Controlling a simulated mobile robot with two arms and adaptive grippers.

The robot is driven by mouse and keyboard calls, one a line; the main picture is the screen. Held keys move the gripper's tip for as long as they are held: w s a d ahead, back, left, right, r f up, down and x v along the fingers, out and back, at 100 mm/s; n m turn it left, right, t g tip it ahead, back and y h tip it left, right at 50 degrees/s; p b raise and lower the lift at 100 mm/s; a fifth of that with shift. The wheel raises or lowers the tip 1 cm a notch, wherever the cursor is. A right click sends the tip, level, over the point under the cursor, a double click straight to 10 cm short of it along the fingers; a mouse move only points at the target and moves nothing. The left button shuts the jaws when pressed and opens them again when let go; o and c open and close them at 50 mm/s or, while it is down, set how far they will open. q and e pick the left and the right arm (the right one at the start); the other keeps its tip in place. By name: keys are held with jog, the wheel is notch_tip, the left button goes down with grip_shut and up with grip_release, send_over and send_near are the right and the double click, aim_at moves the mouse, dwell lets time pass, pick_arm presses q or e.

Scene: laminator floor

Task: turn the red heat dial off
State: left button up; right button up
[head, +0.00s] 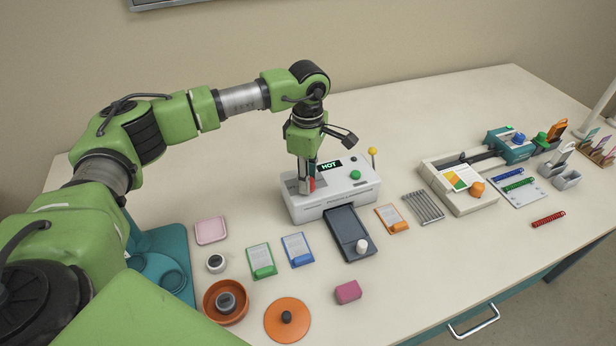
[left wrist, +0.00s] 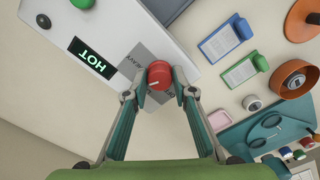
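The red heat dial (left wrist: 159,75) has a short white mark on its face. It sits on the white laminator (head: 345,192), beside a lit display (left wrist: 91,57) reading HOT. In the left wrist view a grey label beside the dial reads HEAVY; another label is partly covered. My left gripper (head: 307,188) points down at the dial. Its two fingertips stand close on either side of the dial, which shows between them in the left wrist view (left wrist: 159,90). Whether both fingers press on it cannot be made out. In the head view the dial is mostly hidden. My right gripper is out of view.
The laminator also carries a green button (head: 355,175) and a yellow-knobbed lever (head: 373,153). A dark tray (head: 343,228) juts from its front. Green (head: 260,258), blue (head: 297,247) and orange (head: 391,218) clipped cards lie nearby. A trimmer (head: 438,184) stands to the right. Bare table lies behind.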

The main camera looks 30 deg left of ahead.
pick_arm(q)
jog(key=shift+n, duration=0.4)
jog(key=n+b, duration=0.1)
jog(key=n, duration=0.1)
jog(key=shift+f+n+b, duration=0.1)
jog(key=shift+n+b, duration=0.2)
jog(key=shift+b, duration=0.1)
jog(key=n+b, duration=0.1)
jog(key=n, duration=0.3)
jog(key=shift+n, duration=0.3)
jog(key=n+b, duration=0.1)
jog(key=n, duration=0.3)
jog(key=shift+n, duration=0.3)
jog(key=shift+r+n+b, duration=0.2)
jog(key=shift+n+b, duration=0.3)
jog(key=shift+n, duration=1.7)
jog(key=shift+w, duration=0.1)
jog(key=o, duration=1.1)
